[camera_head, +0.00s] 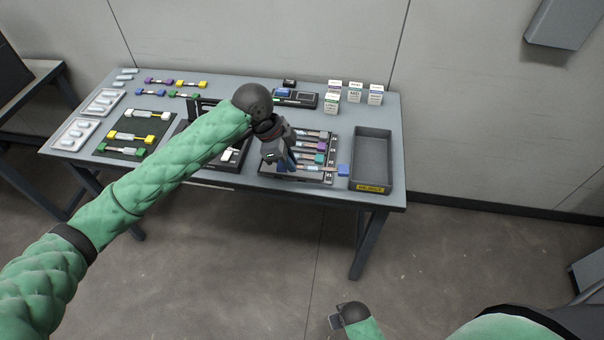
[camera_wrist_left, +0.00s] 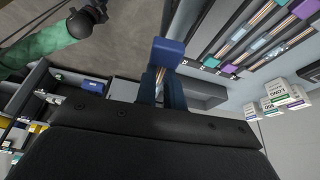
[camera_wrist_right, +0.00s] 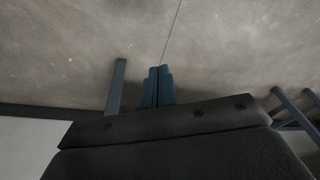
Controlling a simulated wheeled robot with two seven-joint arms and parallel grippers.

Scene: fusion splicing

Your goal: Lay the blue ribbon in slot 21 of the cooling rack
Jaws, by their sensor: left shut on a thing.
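The blue ribbon shows in the head view as a blue end block (camera_head: 343,170) and a thin strand at the front right of the cooling rack (camera_head: 301,179). My left gripper (camera_head: 291,168) is over the rack's front left part, shut on the ribbon. The left wrist view shows the blue block (camera_wrist_left: 167,54) just beyond the fingers (camera_wrist_left: 161,92). Whether the ribbon rests in a slot cannot be told. The rack's rear slots hold several ribbons with purple and green ends. My right gripper (camera_head: 336,320) is away from the table; its fingers (camera_wrist_right: 158,86) are together and empty.
A grey bin (camera_head: 372,146) with a yellow label stands right of the rack. Small white boxes (camera_head: 354,92) stand behind it. A dark mat (camera_head: 117,150) with yellow- and white-ended ribbons and white trays (camera_head: 74,134) lie at left. My left arm crosses above the table.

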